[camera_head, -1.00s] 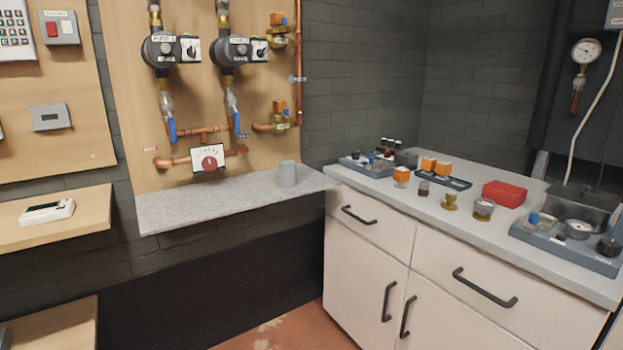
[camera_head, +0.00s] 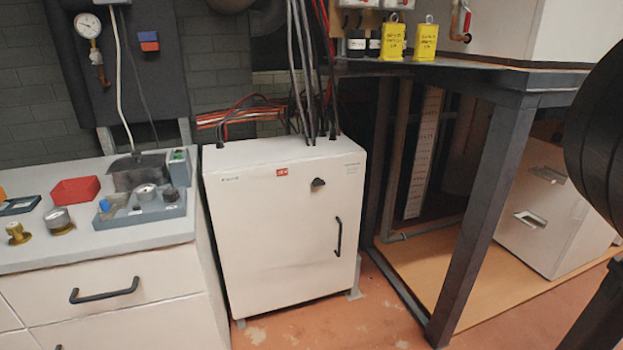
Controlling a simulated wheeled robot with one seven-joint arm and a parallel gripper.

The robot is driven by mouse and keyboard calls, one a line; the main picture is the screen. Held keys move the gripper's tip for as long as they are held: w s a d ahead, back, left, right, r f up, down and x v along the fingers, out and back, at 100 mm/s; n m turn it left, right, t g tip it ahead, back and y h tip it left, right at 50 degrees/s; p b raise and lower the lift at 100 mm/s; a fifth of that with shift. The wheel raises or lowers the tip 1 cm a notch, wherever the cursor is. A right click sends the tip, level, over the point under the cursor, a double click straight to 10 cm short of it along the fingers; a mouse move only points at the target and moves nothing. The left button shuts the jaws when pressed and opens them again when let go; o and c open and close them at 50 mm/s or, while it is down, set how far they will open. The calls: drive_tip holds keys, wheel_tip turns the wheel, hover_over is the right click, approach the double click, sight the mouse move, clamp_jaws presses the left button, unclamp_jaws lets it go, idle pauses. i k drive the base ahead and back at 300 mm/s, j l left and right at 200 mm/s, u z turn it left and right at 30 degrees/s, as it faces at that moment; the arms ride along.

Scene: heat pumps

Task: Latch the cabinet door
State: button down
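A white floor cabinet (camera_head: 278,225) stands in the middle of the head view, between the counter and the dark metal frame. Its front door looks closed or nearly so; I cannot tell whether it is latched. A black latch knob (camera_head: 318,182) sits on the upper right of the door. A black vertical handle (camera_head: 338,236) is below it, near the right edge. A small red label (camera_head: 282,172) is near the top. My gripper is not in view; a dark rounded shape at the right edge may be part of my arm.
A drawer counter (camera_head: 100,248) with a red tray (camera_head: 75,190) and several fittings stands at the left. A dark metal frame (camera_head: 483,210) with yellow tags (camera_head: 424,40) above is at the right. Orange floor (camera_head: 300,325) in front is clear.

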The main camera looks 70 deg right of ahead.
sight(317, 182)
drive_tip(key=z, duration=1.5)
drive_tip(key=i+j+u, duration=0.25)
drive_tip(key=i+j, duration=0.1)
drive_tip(key=j, duration=0.05)
